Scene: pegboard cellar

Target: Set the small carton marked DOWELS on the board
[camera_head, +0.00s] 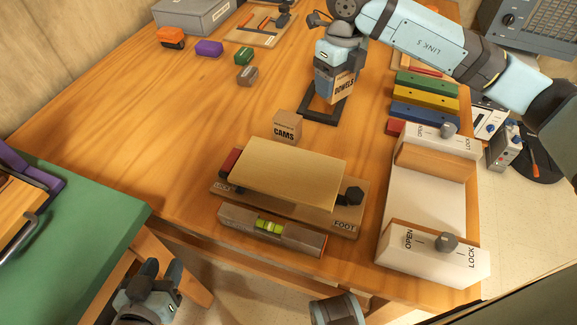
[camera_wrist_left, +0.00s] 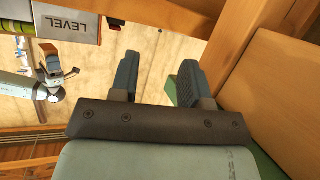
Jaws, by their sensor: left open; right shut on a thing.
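The small carton marked DOWELS (camera_head: 343,88) is in my right gripper (camera_head: 337,68) in the head view. The gripper is shut on it from above. The carton is over a dark square frame (camera_head: 309,117); I cannot tell whether they touch. The tan board (camera_head: 290,172) lies nearer, across a base marked FOOT (camera_head: 345,224), with nothing on top of it. My left gripper (camera_head: 161,270) is open and empty at the lower left, off the table's front edge. Its two spread fingers also show in the left wrist view (camera_wrist_left: 160,82).
A carton marked CAMS (camera_head: 286,128) stands just behind the board. A spirit level (camera_head: 270,230) lies in front of it. A white OPEN/LOCK fixture (camera_head: 428,200) and coloured bars (camera_head: 424,100) are at the right. A green-topped table (camera_head: 85,225) is at the left.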

